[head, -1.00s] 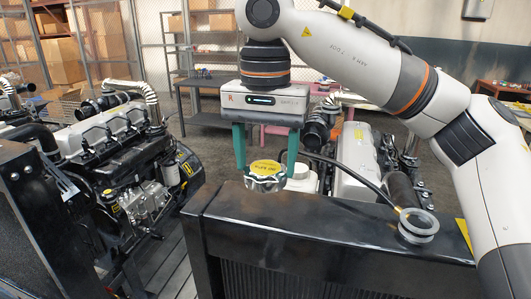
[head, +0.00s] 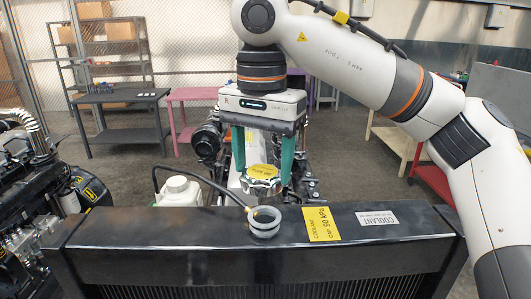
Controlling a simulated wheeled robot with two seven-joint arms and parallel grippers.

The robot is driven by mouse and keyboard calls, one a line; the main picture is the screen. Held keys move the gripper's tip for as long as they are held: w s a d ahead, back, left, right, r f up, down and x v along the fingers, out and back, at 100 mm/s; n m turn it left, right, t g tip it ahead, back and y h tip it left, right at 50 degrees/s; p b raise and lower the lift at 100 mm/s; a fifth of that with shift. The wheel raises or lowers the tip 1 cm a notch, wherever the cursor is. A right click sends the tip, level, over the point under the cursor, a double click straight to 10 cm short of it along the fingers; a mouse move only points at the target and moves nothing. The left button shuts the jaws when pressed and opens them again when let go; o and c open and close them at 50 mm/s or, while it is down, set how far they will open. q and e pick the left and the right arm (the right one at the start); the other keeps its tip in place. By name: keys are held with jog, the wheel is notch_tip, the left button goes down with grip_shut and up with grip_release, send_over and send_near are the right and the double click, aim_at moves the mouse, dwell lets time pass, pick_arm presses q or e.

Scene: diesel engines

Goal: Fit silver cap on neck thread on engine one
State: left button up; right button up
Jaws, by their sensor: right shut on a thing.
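The silver cap (head: 262,182), with a yellow label on top, is between the green fingers of my right gripper (head: 263,176). The gripper is shut on it and holds it upright. The neck (head: 264,222), an open metal ring, stands on top of the black radiator tank of the engine (head: 160,232) in front of me. In the picture the cap is just above the neck and a little behind it, apart from it. The thread itself is too small to make out. My left gripper is not in view.
A yellow label (head: 321,225) and a white coolant label (head: 377,218) lie on the tank top. A white bottle (head: 180,192) with a black hose stands behind the tank. Another engine (head: 40,200) is at the left. Tables and shelves stand farther back.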

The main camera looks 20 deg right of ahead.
aim_at(265, 171)
jog(key=shift+f, duration=0.45)
jog(key=shift+f+b, duration=0.3)
jog(key=shift+f, duration=0.05)
jog(key=shift+d+f+b, duration=0.15)
jog(key=shift+f+b, duration=0.3)
jog(key=shift+b, duration=0.05)
notch_tip(265, 171, down, 2)
jog(key=shift+b, duration=0.9)
jog(key=shift+f, duration=0.3)
jog(key=shift+f+b, duration=0.35)
jog(key=shift+b, duration=0.15)
jog(key=shift+r, duration=0.2)
jog(key=shift+f, duration=0.1)
